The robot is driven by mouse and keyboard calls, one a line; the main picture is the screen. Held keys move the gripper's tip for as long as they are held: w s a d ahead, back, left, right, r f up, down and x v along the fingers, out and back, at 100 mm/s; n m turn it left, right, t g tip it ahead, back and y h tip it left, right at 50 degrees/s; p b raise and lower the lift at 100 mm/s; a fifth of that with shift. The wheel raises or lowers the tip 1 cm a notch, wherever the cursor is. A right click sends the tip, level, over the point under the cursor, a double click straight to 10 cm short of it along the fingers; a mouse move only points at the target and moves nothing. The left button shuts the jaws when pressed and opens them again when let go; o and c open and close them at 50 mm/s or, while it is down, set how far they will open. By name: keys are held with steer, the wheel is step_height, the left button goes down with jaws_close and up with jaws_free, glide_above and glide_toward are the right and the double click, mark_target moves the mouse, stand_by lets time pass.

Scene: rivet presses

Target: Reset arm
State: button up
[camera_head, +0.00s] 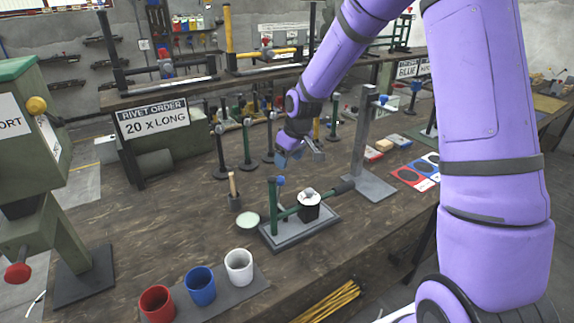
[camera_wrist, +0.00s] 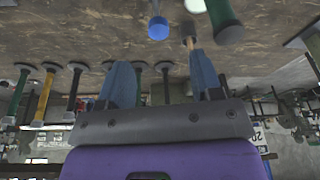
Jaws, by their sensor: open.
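My purple arm (camera_head: 490,110) reaches in from the right and bends down over the workbench (camera_head: 190,235). My gripper (camera_head: 291,155) hangs in the air above and behind a small green press (camera_head: 273,205). In the wrist view, which looks upside down, its two blue fingers (camera_wrist: 162,82) stand apart with nothing between them. The small press has a lever and a black and white cylinder (camera_head: 309,206) on its grey base.
Red (camera_head: 157,303), blue (camera_head: 200,286) and white (camera_head: 239,267) cups stand on a grey mat at the front. A tall grey stand (camera_head: 362,150) is right of my gripper. Several upright posts stand behind. A larger green press (camera_head: 30,140) is at left, near the rivet order sign (camera_head: 153,118).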

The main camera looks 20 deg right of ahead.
steer(key=shift+r, duration=0.1)
stand_by(0.4)
steer(key=s+d+r+m+t+h, duration=0.1)
steer(key=s+d+r+m+h, duration=0.1)
steer(key=s+r, duration=1.5)
steer(key=s+r+m, duration=0.1)
steer(key=s+r, duration=0.2)
steer(key=s, duration=0.6)
steer(key=s+d+r+m+t, duration=0.1)
steer(key=s+r+m, duration=0.1)
steer(key=s, duration=0.7)
steer(key=shift+d+r+t+y, duration=0.2)
steer(key=shift+r+t+y, duration=0.1)
steer(key=shift+r, duration=0.55)
stand_by(0.4)
